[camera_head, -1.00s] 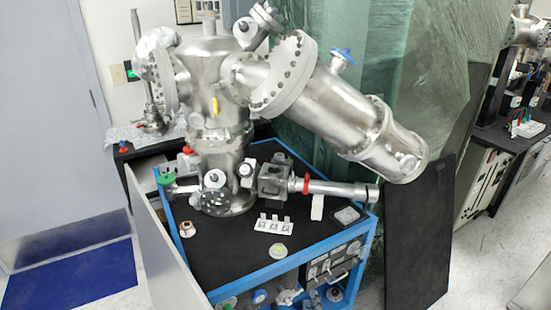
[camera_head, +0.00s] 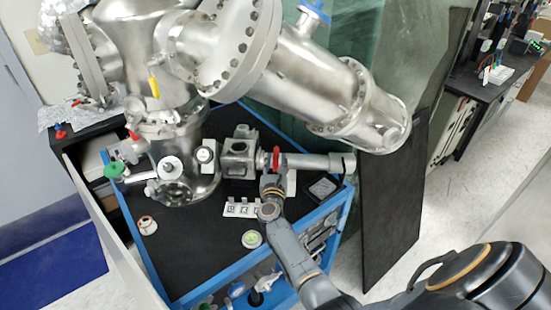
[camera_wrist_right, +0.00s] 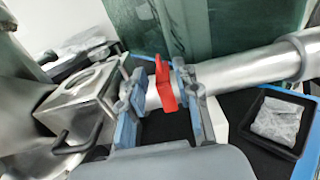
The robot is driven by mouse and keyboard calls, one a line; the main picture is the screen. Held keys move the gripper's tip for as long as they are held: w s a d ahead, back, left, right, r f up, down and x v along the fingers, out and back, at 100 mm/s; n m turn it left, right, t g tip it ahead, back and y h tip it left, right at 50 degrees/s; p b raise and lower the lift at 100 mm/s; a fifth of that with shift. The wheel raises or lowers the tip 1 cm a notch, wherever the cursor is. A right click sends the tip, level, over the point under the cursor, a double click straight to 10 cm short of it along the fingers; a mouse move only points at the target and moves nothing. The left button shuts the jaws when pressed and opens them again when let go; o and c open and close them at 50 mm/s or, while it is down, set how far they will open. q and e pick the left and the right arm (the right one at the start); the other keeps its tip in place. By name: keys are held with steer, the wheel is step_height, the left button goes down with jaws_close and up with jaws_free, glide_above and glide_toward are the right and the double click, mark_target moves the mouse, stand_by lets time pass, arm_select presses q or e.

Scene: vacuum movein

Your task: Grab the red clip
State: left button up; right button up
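The red clip (camera_head: 276,158) sits around the horizontal metal tube (camera_head: 310,162) on the vacuum apparatus. In the right wrist view the red clip (camera_wrist_right: 164,90) stands upright between my right gripper's two blue-padded fingers, with a gap on each side. My right gripper (camera_head: 272,184) reaches in from the lower right, its fingers close to the clip. It is open and has not closed on the clip. In the wrist view the tube (camera_wrist_right: 250,68) passes behind the right finger. My left gripper does not show.
The large steel chamber (camera_head: 180,140) stands on the blue-framed cart (camera_head: 225,275). A white labelled block (camera_head: 240,209) and a green-topped round part (camera_head: 252,239) lie near the gripper. A small black tray (camera_head: 322,188) is at the right. A black panel (camera_head: 390,220) stands beside the cart.

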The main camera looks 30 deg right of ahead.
mark_target(276, 152)
steer(key=shift+x, duration=1.2)
steer(key=b+x, duration=0.1)
steer(key=x, duration=0.2)
steer(key=shift+w+b, duration=0.15)
steer(key=shift+b, duration=0.15)
steer(key=shift+w+d, duration=0.1)
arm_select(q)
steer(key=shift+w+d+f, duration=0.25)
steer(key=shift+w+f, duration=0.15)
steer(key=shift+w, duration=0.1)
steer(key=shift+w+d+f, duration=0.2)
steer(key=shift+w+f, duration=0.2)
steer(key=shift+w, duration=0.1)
arm_select(e)
steer(key=shift+r, duration=0.1)
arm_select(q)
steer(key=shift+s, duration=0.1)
arm_select(e)
jaws_close()
